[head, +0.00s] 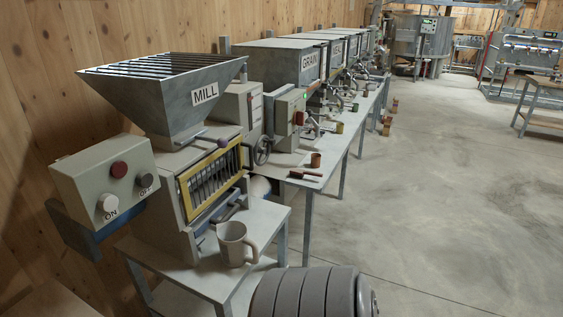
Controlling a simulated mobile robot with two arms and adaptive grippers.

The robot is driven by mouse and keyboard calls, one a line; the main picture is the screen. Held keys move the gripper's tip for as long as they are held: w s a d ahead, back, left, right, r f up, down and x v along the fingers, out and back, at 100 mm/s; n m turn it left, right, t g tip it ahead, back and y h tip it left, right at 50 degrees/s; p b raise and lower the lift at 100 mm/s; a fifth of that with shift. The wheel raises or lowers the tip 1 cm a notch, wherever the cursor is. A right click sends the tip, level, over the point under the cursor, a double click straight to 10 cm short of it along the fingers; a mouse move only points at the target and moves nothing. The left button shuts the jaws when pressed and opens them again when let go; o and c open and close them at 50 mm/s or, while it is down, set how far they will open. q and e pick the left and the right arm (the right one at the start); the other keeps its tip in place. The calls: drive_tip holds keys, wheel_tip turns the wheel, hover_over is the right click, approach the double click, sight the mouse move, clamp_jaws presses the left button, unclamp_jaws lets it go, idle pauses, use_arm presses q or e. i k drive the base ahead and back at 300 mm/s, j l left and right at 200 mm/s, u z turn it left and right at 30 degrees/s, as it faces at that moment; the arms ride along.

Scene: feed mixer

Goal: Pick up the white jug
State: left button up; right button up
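The white jug (232,246) looks off-white and grey in this light. It stands upright on the small grey table (268,216) in front of the mill (209,160), close to the table's right side. Its handle points to the right. Its top opening faces up and its inside is mostly in shade. Neither of my grippers shows in the head view, and nothing is touching the jug.
A control box (110,180) with knobs is left of the mill. A long bench (345,150) with grain machines runs to the back. The concrete floor (450,190) at right is clear.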

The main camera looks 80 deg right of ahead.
sight(233, 242)
drive_tip(key=z, duration=1.95)
